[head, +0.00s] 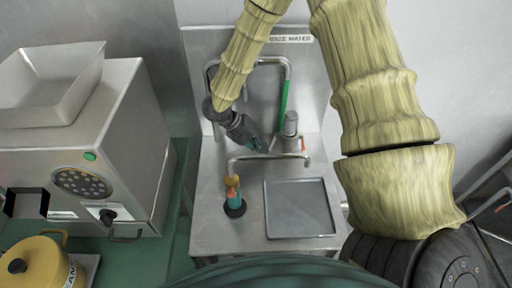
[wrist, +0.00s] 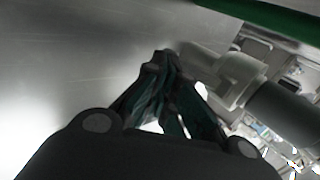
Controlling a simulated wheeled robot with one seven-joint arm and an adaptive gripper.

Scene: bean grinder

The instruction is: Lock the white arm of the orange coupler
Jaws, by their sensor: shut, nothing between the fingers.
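The orange coupler (head: 232,182) sits upright on a teal cylinder with a black round foot, on the left of the metal counter in the head view. A bent metal pipe runs from its top to the right. I cannot clearly make out its white arm. My gripper (head: 260,146) is behind and a little right of the coupler, apart from it. In the wrist view my gripper (wrist: 163,58) has its dark green fingers together and empty, beside a grey pipe fitting (wrist: 225,75); I cannot tell if they touch.
A grey capped cylinder (head: 290,128) stands at the right rear of the counter, with a small orange part beside it. A green-sleeved pipe (head: 284,98) rises behind. A shallow square basin (head: 299,208) lies at front right. A grinder (head: 78,150) stands left.

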